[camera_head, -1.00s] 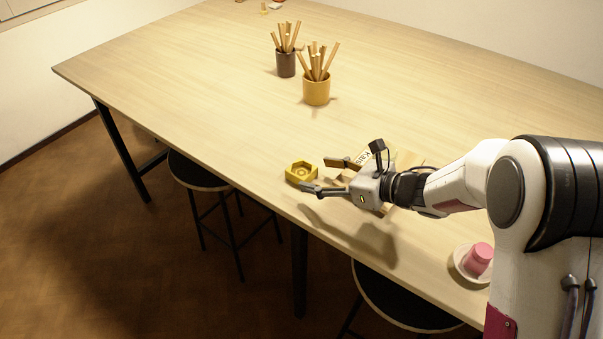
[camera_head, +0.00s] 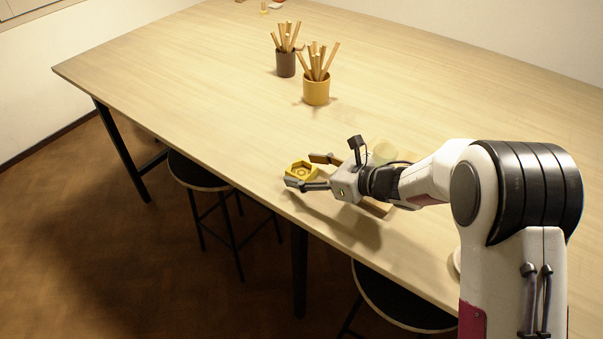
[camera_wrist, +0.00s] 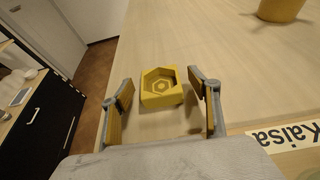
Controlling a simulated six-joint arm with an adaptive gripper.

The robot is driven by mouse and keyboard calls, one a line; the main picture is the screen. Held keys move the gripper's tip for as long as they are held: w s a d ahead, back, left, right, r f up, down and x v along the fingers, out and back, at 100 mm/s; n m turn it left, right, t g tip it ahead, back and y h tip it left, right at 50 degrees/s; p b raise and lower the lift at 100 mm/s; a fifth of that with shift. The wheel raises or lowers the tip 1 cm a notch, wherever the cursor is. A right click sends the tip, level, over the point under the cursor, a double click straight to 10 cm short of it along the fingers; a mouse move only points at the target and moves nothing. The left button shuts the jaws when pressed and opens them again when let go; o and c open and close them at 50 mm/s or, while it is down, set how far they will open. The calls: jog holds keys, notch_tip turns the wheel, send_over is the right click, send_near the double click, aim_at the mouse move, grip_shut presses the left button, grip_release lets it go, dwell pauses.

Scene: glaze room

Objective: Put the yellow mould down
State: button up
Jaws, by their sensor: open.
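The yellow mould (camera_head: 301,170) is a small block with a hexagonal hollow in its top. It sits upright on the wooden table (camera_head: 180,90), near the front edge. My gripper (camera_head: 303,171) is open around it in the head view, with one finger on the far side and one on the near side. In the wrist view the mould (camera_wrist: 160,87) lies between and slightly beyond the open fingertips of my gripper (camera_wrist: 160,85), with gaps visible at both sides.
A yellow pot (camera_head: 317,91) and a dark pot (camera_head: 286,63) of wooden sticks stand farther back. A name label reading "Kaisa" (camera_wrist: 283,136) lies right of the gripper. Stools (camera_head: 195,172) stand below the front edge. The table's left part is clear.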

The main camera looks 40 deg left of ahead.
aim_at(306, 176)
jog(key=shift+c, duration=0.3)
jog(key=c, duration=1.3)
jog(key=shift+o, duration=0.2)
jog(key=shift+r, duration=0.15)
notch_tip(306, 176, up, 18)
